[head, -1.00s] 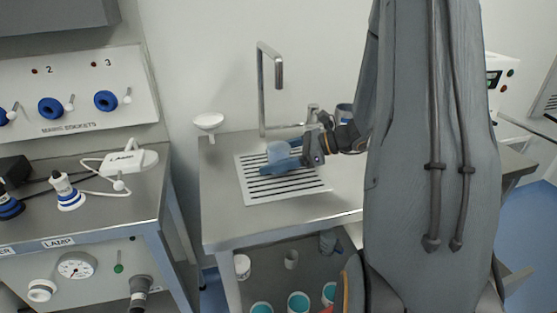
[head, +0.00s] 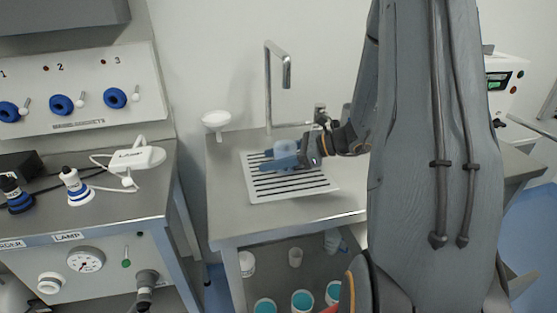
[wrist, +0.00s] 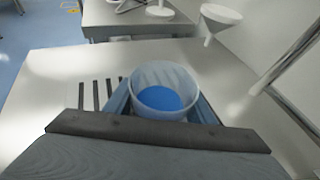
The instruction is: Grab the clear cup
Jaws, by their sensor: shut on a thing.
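The clear cup (head: 284,149) is a small, translucent, pale blue-tinted cup over the slotted drain plate on the steel table. In the wrist view the cup (wrist: 150,76) is upright with its open rim facing me, and a blue disc shows at its bottom. My gripper (head: 284,161) reaches in from the right, low and level, and is shut on the cup. In the wrist view my gripper's fingers (wrist: 163,104) lie on both sides of the cup. I cannot tell whether the cup's base touches the plate.
The slotted plate (head: 258,192) lies under the gripper. A bent metal tap (head: 268,90) stands behind it, and a white funnel (head: 216,119) stands at the table's back left. Several cups with teal contents (head: 302,301) stand on the lower shelf. A socket bench (head: 110,205) is at left.

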